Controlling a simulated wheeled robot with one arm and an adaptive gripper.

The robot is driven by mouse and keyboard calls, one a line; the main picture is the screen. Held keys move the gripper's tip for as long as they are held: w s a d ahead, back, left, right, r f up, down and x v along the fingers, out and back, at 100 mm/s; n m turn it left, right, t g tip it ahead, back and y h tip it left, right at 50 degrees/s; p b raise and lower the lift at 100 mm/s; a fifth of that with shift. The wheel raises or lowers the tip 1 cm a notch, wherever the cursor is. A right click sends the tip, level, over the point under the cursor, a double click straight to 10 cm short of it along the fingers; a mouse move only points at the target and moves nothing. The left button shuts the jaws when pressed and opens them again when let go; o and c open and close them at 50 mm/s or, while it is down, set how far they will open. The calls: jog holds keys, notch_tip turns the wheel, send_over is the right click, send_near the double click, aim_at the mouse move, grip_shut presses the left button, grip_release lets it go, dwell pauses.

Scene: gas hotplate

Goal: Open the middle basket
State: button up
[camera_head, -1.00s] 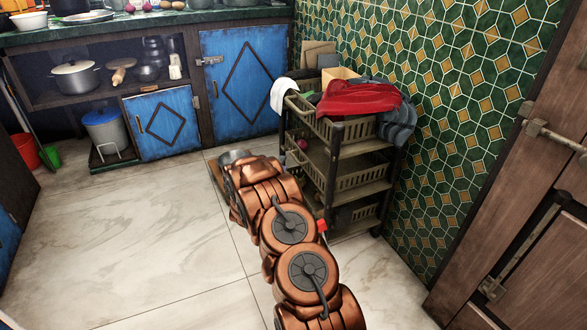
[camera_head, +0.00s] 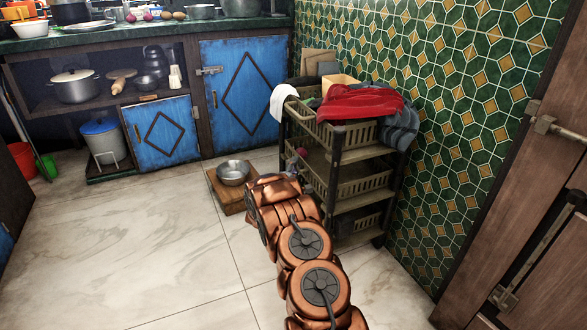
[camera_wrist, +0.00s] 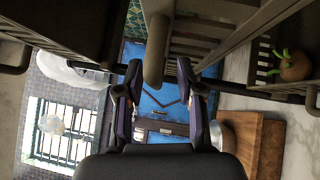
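The basket rack stands against the tiled wall, with the middle basket (camera_head: 365,182) between an upper basket (camera_head: 352,135) and a lower one (camera_head: 368,219). The middle basket sits inside the rack; its left front is partly hidden by my arm. In the wrist view, which is turned sideways, my gripper (camera_wrist: 160,72) has its two fingers apart. A rounded bar, seemingly the middle basket's handle (camera_wrist: 156,45), reaches between the fingertips, with narrow gaps at both sides. Contact cannot be told.
A metal bowl (camera_head: 233,172) on a wooden block (camera_head: 226,195) stands on the floor left of the rack. Red cloth (camera_head: 358,101) covers the rack's top. Blue cabinet doors (camera_head: 242,90) are behind.

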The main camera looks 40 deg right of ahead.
jog(key=shift+w+d+f, duration=0.1)
jog(key=shift+w+d, duration=0.05)
jog(key=shift+r, duration=0.35)
jog(key=shift+c, duration=0.2)
jog(key=shift+r, duration=0.1)
jog(key=shift+c, duration=0.8)
grip_shut()
